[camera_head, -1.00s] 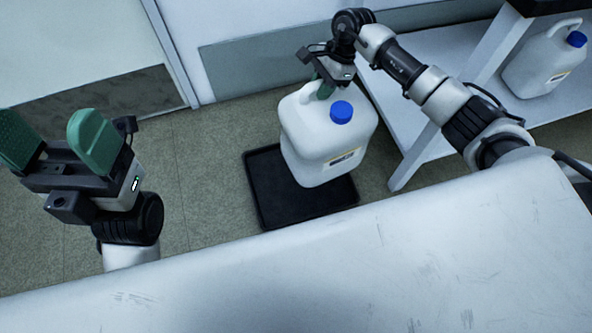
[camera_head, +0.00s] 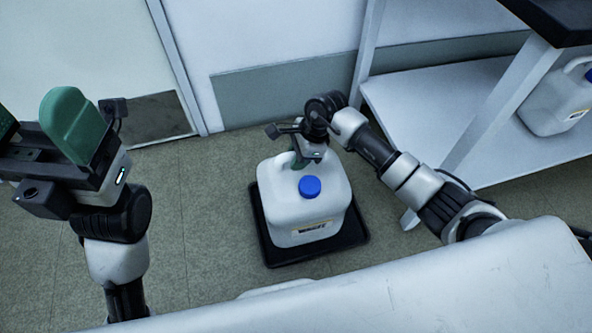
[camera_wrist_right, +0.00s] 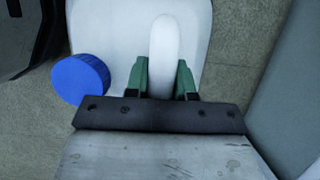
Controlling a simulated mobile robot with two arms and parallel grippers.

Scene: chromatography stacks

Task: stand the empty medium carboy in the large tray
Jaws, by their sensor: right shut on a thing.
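The white carboy (camera_head: 305,205) with a blue cap (camera_head: 309,187) is upright over the black tray (camera_head: 352,236) on the floor. Its base appears to be inside the tray's rim, but I cannot tell whether it rests on the tray floor. My right gripper (camera_head: 306,160) is shut on the carboy's handle; the right wrist view shows the green fingers on both sides of the handle (camera_wrist_right: 163,60). The blue cap also shows there (camera_wrist_right: 80,79). My left gripper (camera_head: 38,130) is open and empty at the left, away from the carboy.
A white shelf unit (camera_head: 440,100) stands to the right with another blue-capped carboy (camera_head: 553,103) on it. A wall panel (camera_head: 290,88) is behind the tray. Bare floor (camera_head: 205,215) lies left of the tray. My white body surface fills the bottom edge.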

